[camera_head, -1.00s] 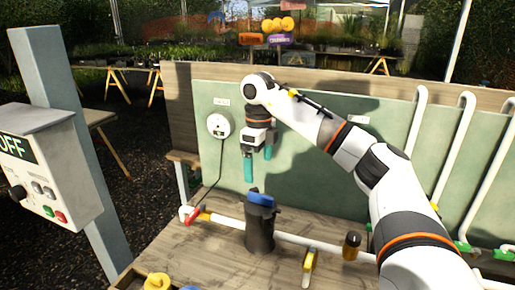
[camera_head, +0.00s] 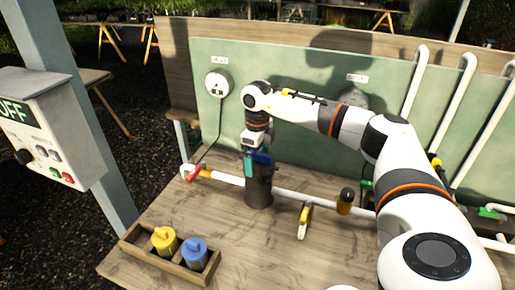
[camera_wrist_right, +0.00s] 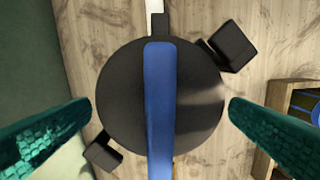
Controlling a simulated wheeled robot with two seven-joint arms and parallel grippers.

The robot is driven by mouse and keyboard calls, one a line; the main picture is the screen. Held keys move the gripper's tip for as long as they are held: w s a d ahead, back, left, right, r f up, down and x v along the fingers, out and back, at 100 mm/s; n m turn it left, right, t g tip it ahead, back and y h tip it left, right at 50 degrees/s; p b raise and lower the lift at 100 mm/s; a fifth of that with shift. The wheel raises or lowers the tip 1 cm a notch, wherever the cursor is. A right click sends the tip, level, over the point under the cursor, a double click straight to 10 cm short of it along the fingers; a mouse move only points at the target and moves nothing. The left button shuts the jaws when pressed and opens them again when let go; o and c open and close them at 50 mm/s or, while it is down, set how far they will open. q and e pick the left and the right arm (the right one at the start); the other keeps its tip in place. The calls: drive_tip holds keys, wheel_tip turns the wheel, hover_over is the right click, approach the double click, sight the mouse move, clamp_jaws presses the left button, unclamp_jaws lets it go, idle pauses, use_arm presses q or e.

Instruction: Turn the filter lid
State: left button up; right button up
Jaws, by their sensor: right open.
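The filter is a dark upright cylinder (camera_head: 259,190) in the white pipe line on the bench. Its round dark lid (camera_wrist_right: 120,95) carries a raised blue bar handle (camera_wrist_right: 160,110), which runs up and down the right wrist view. My right gripper (camera_head: 257,165) is directly above the lid and partly covers it in the head view. Its teal fingers are open, one on each side of the lid in the wrist view, with the blue handle between them. No contact with the handle shows. My left gripper is not in view.
A wooden tray (camera_head: 143,256) with a yellow cartridge (camera_head: 165,241) and a blue cartridge (camera_head: 195,252) is at the front left. A yellow-handled valve (camera_head: 305,219) and a dark amber-based fitting (camera_head: 345,201) stand right of the filter. A grey control box (camera_head: 60,125) is at left.

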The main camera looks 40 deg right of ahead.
drive_tip(key=c, duration=0.8)
drive_tip(key=m+p, duration=0.1)
drive_tip(key=m, duration=0.2)
drive_tip(key=shift+r, duration=0.1)
drive_tip(key=shift+c, duration=0.2)
drive_tip(key=shift+d+m, duration=0.1)
drive_tip(key=shift+m, duration=0.8)
drive_tip(key=shift+p, duration=0.3)
drive_tip(key=shift+m+p, duration=0.45)
drive_tip(key=shift+m, duration=0.75)
drive_tip(key=shift+d+m, duration=0.1)
drive_tip(key=shift+m, duration=0.8)
drive_tip(key=o, duration=0.8)
drive_tip(key=shift+o, duration=0.2)
